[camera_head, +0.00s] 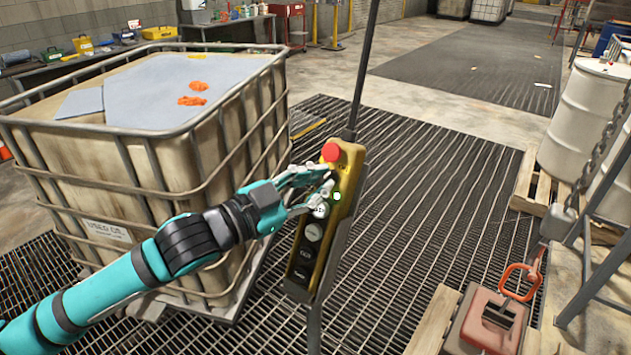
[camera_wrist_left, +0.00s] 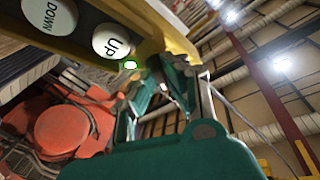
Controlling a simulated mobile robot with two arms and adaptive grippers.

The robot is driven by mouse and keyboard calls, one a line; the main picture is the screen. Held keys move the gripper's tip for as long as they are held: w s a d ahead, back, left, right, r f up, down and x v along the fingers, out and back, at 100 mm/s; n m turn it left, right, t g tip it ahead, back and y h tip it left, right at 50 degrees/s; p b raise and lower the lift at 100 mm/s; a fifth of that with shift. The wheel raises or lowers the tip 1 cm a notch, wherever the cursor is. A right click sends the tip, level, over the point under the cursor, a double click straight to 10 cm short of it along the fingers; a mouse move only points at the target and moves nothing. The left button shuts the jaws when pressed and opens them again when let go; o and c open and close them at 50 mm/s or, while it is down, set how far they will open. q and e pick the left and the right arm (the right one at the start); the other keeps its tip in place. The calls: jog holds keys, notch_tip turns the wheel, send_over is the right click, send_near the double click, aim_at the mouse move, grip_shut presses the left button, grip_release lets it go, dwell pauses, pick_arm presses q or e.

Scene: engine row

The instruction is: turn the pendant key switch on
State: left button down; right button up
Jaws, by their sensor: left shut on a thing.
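The yellow and black pendant (camera_head: 343,200) hangs from a dark cable, tilted, with a red mushroom button (camera_head: 330,152) near its top. A small green light (camera_head: 337,196) on its face is lit, and also shows lit in the left wrist view (camera_wrist_left: 131,65). My left gripper (camera_head: 318,186) is at the pendant's upper face, below the red button. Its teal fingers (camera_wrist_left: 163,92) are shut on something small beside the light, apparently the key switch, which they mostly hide. The white UP button (camera_wrist_left: 110,41) is close by. My right gripper is not in view.
A caged tank (camera_head: 190,150) with grey pads and orange rags stands left of the pendant, beside my left arm. White drums (camera_head: 585,110) on a pallet stand at right. A red block with a ring handle (camera_head: 490,318) sits at front right. Grated floor lies between.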

pick_arm(q)
jog(key=c, duration=1.4)
grip_release()
